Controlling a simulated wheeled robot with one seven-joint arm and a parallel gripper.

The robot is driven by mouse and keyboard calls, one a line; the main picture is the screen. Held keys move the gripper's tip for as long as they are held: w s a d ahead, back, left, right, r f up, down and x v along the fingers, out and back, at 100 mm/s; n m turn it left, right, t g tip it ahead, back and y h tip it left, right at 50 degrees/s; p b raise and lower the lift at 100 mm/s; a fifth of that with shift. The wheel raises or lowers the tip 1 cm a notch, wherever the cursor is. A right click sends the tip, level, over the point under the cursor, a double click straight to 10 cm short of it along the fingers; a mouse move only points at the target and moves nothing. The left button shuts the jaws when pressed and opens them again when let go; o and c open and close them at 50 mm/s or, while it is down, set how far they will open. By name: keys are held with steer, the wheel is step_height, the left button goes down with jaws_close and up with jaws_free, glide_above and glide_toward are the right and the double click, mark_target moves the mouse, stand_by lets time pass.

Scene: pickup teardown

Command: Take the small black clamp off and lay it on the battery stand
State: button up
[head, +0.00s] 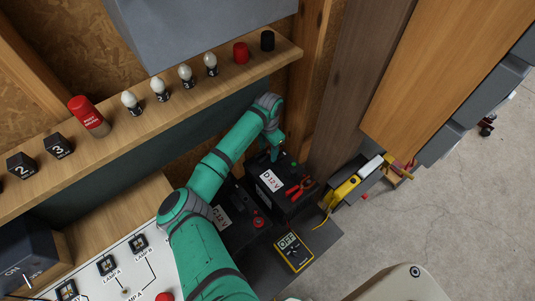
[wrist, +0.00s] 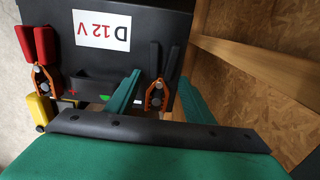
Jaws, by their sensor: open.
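The small black clamp (wrist: 154,57) shows in the wrist view with two black handles and orange metal jaws, at a terminal on the right side of battery D (wrist: 150,22). My gripper (wrist: 160,77) is open, with one green finger on each side of the clamp. I cannot tell whether either finger touches it. In the head view my gripper (head: 275,153) is over the back of battery D (head: 290,206), and the clamp cannot be made out there. The battery stand (head: 322,240) is the dark surface under the batteries, with bare room at its front right.
A red clamp (head: 299,190) sits at battery D's other terminal. A yellow multimeter (head: 293,252) lies on the stand, and a yellow tool (head: 341,192) is at its right edge. A second battery (head: 236,233) stands beside my arm. A wooden shelf (head: 180,98) and wall posts are close behind.

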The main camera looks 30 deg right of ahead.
steer(key=c, duration=1)
steer(key=shift+o, duration=0.2)
steer(key=shift+s, duration=0.1)
steer(key=shift+d+r, duration=0.1)
steer(key=shift+r, duration=0.1)
